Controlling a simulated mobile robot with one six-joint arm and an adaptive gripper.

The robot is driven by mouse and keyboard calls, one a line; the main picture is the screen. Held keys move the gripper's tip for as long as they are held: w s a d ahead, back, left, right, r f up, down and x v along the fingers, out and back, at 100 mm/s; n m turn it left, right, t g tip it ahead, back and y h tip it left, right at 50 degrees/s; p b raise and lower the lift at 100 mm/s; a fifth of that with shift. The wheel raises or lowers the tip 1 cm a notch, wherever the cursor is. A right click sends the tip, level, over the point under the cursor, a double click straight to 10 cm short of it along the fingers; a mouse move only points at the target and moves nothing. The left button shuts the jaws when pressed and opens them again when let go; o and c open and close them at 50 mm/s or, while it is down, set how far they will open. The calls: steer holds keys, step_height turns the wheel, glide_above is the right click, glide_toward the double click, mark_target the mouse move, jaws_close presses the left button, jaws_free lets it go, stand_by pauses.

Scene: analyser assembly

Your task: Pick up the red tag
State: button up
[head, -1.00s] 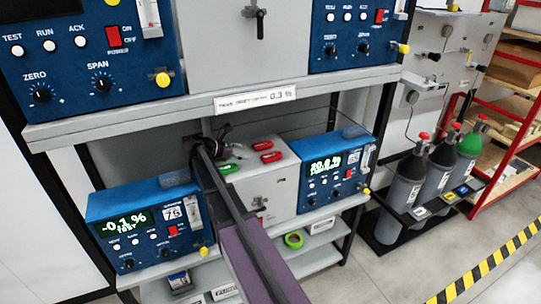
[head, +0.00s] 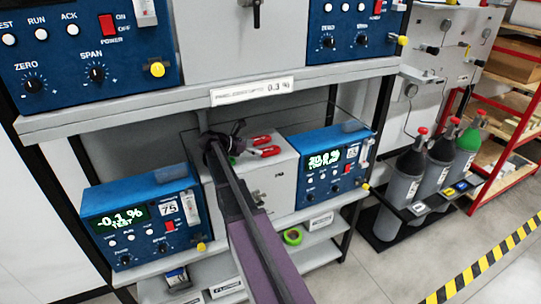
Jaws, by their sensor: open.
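Two red tags lie side by side on top of the grey box (head: 270,180) on the middle shelf, one farther back (head: 262,140) and one nearer (head: 265,152). My gripper (head: 236,143), dark and small in the head view, is open above the left part of the box top, just left of the red tags. It looks empty, and its exact height over the box cannot be told. A green tag (head: 232,160) shows partly behind my gripper; the rest of that corner is hidden by my arm.
Blue analysers with displays stand left (head: 140,215) and right (head: 325,165) of the grey box. The upper shelf (head: 330,80) overhangs the box. A green tape roll (head: 292,237) sits on the lower shelf. Gas cylinders (head: 405,185) stand at the right.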

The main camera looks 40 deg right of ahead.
mark_target(272, 149)
steer(key=shift+x, duration=1.05)
steer(key=shift+d+b, duration=0.1)
steer(key=shift+b, duration=0.2)
steer(key=b+x, duration=0.1)
steer(key=x, duration=0.3)
steer(key=shift+w+d+f+b, duration=0.1)
steer(key=shift+f+b, duration=0.15)
steer(key=shift+b, duration=0.15)
steer(key=shift+d, duration=0.35)
steer(key=c, duration=1.1)
